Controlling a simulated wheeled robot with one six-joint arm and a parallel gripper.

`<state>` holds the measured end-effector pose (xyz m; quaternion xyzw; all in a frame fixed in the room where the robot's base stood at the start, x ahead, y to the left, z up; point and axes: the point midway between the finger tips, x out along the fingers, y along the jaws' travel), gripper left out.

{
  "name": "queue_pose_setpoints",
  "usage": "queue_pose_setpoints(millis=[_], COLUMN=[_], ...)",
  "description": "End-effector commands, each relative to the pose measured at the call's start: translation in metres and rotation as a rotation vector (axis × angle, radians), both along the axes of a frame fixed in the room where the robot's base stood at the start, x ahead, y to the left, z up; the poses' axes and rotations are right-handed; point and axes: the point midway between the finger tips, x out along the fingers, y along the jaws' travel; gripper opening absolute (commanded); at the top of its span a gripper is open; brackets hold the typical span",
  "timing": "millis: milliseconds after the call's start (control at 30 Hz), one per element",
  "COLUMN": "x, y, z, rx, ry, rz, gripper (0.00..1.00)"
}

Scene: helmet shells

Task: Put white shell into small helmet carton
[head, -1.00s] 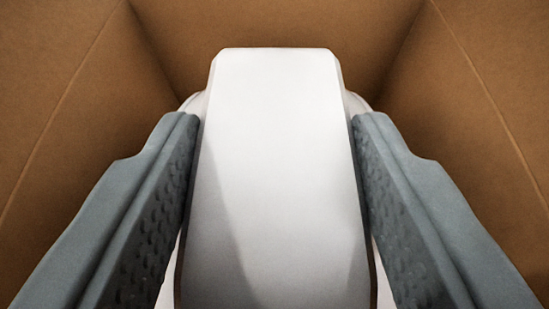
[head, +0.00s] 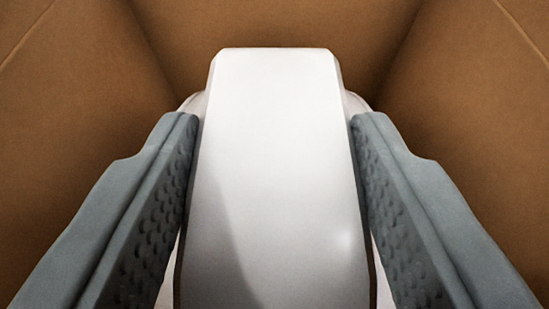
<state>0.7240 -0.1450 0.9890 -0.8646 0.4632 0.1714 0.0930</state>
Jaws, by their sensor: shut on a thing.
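The white shell (head: 275,170) fills the middle of the head view, its smooth raised band running away from me. My gripper (head: 275,120) is shut on this band, with one grey textured finger against each side. Small parts of the shell's wider body show beyond the fingertips. Brown cardboard walls of a carton (head: 450,110) surround the shell and fingers at left, right and far side. The shell is inside the carton's walls. The carton's floor and the shell's underside are hidden, so I cannot tell whether the shell touches the floor.
The left wall (head: 70,130) and right wall stand close outside my fingers. The far wall (head: 275,22) lies just beyond the shell. A crease line crosses each side wall near the upper corners.

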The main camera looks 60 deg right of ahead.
Motion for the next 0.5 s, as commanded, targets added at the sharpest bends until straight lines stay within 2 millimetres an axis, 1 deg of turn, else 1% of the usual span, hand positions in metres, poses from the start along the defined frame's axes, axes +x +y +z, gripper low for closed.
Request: queue_pose_setpoints(millis=[500], x=[0.0], y=[0.0], z=[-0.017], rx=[-0.001], ry=[0.0], rz=[0.0], gripper=[0.0])
